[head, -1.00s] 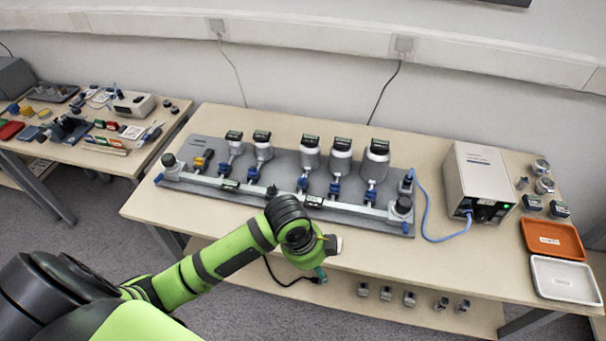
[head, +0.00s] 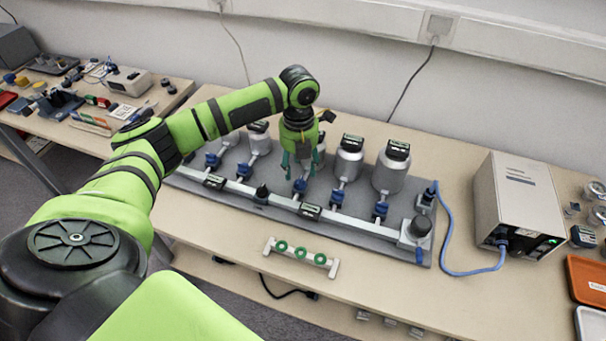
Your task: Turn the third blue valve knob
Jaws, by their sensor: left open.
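A row of several blue valve knobs sits on a metal manifold (head: 282,202) on a grey board, each below a silver canister. The third blue valve knob (head: 300,186) from the left is directly under my left gripper (head: 300,168). The gripper points down and is open, its teal fingers apart just above the knob. I cannot tell whether they touch it. The gripper hides the canister behind that knob. The second knob (head: 244,170) is to the left and the fourth knob (head: 336,198) to the right, both clear of the fingers. My right gripper is not in view.
A canister (head: 348,163) stands close to the right of my gripper. A white rack with green rings (head: 301,253) lies near the table's front edge. A grey box (head: 518,205) with a blue cable stands at the right. Another cluttered table (head: 180,100) is at the left.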

